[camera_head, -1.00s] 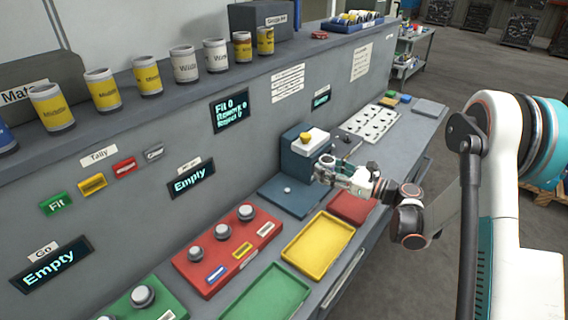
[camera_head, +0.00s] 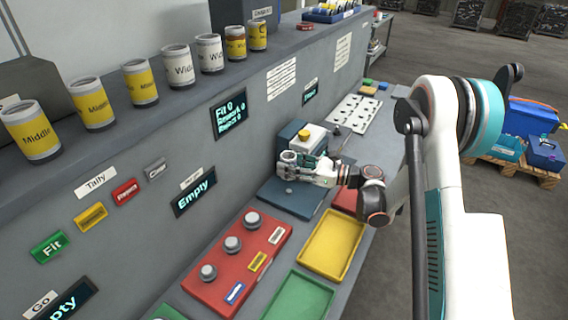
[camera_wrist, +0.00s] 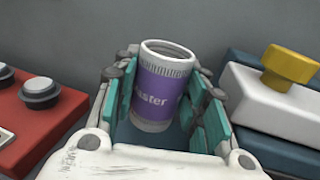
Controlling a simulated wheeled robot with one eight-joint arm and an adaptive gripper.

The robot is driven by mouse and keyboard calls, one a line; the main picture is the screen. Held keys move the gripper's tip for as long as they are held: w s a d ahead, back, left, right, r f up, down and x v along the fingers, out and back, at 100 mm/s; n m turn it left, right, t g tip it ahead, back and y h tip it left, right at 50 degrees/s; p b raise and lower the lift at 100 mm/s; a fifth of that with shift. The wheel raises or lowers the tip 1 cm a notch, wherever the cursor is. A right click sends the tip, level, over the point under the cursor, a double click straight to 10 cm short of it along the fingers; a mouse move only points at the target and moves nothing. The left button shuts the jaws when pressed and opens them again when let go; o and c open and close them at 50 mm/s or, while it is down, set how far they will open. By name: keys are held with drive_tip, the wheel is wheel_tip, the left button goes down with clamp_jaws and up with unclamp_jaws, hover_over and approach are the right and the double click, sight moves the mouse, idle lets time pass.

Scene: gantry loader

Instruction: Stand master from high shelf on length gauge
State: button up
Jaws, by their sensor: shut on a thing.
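The master (camera_wrist: 157,88) is a white can with a purple label, upright and open at the top in the wrist view. My gripper (camera_wrist: 163,105) is shut on it, with teal finger pads on both sides. In the head view my gripper (camera_head: 292,164) is over the plate of the length gauge, in front of its block. The length gauge has a dark blue block, a yellow knob (camera_head: 305,133) and a flat blue plate (camera_head: 290,200) with a small stud. The white part of the gauge (camera_wrist: 262,98) is right of the master in the wrist view. Whether the master touches the plate is hidden.
A red board (camera_head: 216,282) with several grey knobs lies left of the gauge; a yellow tray (camera_head: 333,246) and a green tray (camera_head: 298,298) lie nearer. Several labelled cans, including a "Middle" can (camera_head: 94,104), stand on the high shelf. A white hole board (camera_head: 356,114) lies beyond the gauge.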

drive_tip(key=shift+f, duration=0.15)
drive_tip(key=shift+f+b, duration=1.2)
drive_tip(key=shift+f, duration=1.4)
drive_tip(key=shift+f+b, duration=0.8)
drive_tip(key=shift+f, duration=0.1)
